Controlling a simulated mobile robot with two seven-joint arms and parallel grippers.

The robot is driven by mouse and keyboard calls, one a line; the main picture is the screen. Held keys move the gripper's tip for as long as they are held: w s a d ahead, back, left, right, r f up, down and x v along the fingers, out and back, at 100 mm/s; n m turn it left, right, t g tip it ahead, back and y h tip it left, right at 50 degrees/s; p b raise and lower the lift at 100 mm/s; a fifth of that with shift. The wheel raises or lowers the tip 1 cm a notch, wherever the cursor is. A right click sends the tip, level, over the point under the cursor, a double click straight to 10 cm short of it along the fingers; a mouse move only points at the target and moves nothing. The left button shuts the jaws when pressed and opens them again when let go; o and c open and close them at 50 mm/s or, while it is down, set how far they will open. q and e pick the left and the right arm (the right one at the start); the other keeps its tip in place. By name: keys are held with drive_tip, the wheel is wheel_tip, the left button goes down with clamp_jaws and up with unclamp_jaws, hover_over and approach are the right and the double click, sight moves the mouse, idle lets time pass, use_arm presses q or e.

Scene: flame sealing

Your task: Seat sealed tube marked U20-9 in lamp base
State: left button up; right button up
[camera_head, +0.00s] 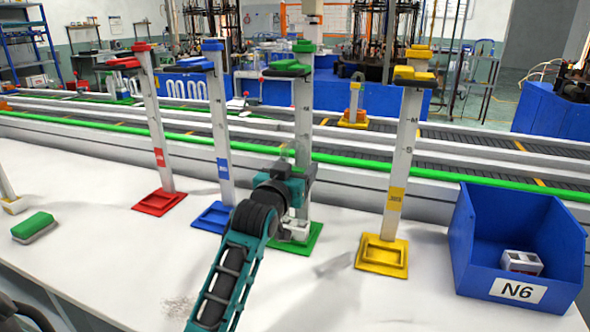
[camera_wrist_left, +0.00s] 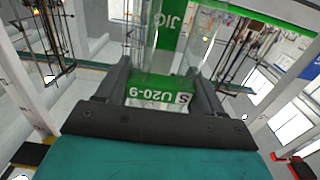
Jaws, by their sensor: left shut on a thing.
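My left gripper (camera_head: 296,180) reaches in front of the green-topped stand (camera_head: 303,115), whose green base (camera_head: 308,240) rests on the white table. In the left wrist view, the gripper (camera_wrist_left: 160,78) is shut with a green label marked U20-9 (camera_wrist_left: 158,97), upside down, between its fingers. Clear tubing (camera_wrist_left: 137,38) shows above the label, so it holds the marked tube. In the head view the tube is mostly hidden by the gripper and too faint to make out. I cannot tell whether it touches the base. My right gripper is in neither view.
Similar red (camera_head: 153,140), blue (camera_head: 221,140) and yellow (camera_head: 402,150) stands line the table's back. A blue N6 bin (camera_head: 470,262) with a small white block (camera_head: 521,262) stands right. A green-topped eraser-like block (camera_head: 34,226) lies left.

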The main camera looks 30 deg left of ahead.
use_arm(q)
drive_tip(key=shift+f+b, duration=0.35)
drive_tip(key=shift+f, duration=0.55)
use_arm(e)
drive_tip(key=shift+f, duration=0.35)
use_arm(q)
drive_tip(key=o, duration=1.4)
drive_tip(key=shift+o, duration=0.2)
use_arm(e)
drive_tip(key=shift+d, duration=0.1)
use_arm(q)
drive_tip(key=p+v, duration=0.1)
drive_tip(key=v, duration=1.2)
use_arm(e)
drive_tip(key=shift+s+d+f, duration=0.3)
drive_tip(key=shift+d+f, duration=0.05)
use_arm(q)
drive_tip(key=shift+r, duration=0.1)
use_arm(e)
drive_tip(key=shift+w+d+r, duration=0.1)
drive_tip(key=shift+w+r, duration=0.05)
